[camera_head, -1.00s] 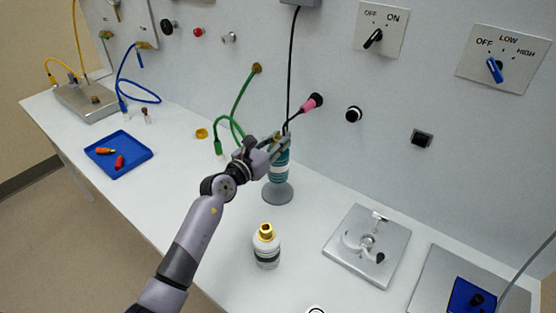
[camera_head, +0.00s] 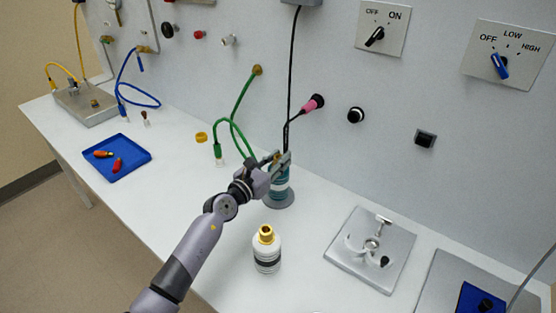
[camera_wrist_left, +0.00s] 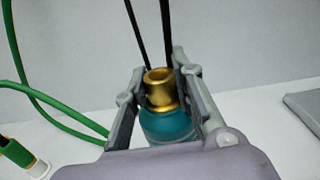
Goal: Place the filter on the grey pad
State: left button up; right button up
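The filter is a teal cylinder (camera_head: 279,185) with a gold neck, upright on or just over the round grey pad (camera_head: 284,204) near the back wall. The cylinder hides most of the pad, and I cannot tell for sure that they touch. My left gripper (camera_head: 281,160) is around the filter's upper part. My right gripper is not in view.
A white bottle (camera_head: 266,256) with a gold top stands in front of the pad. A steel plate with a fixture (camera_head: 345,259) is to the right. Green hoses (camera_head: 233,120) hang behind left. A blue tray (camera_head: 107,172) with small parts lies at the left.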

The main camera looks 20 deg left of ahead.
pick_arm(q)
jog(key=o, duration=0.3)
jog(key=shift+f, duration=0.1)
jog(key=shift+o, duration=0.2)
jog(key=shift+r, duration=0.3)
jog(key=v, duration=1.2)
jog(key=shift+f, duration=0.1)
